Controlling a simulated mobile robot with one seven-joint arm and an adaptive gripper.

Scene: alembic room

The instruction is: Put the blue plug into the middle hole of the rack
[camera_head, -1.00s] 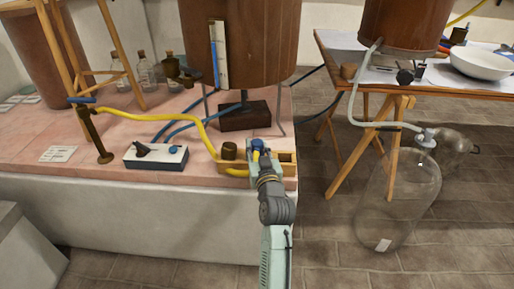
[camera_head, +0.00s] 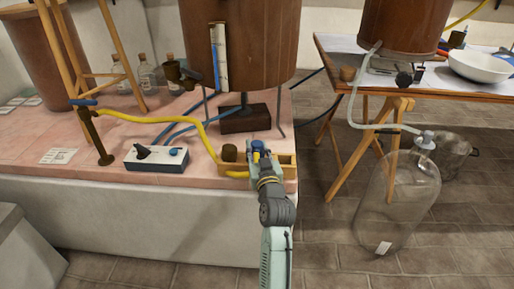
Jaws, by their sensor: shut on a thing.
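The rack (camera_head: 285,159) is a low yellow wooden block at the front right edge of the pink tiled bench. A dark brown plug (camera_head: 229,152) stands at its left end. My gripper (camera_head: 257,152) is over the middle of the rack, reaching in from the front. It is shut on the blue plug (camera_head: 258,145), whose top shows between the fingers. The gripper hides the middle hole and the plug's lower end, so I cannot tell whether the plug is in the hole or above it.
A white box with a dark knob (camera_head: 156,158) lies to the left. A dark block (camera_head: 246,118) under the wooden barrel (camera_head: 258,45) stands behind. A large glass bottle (camera_head: 398,200) stands on the floor at right.

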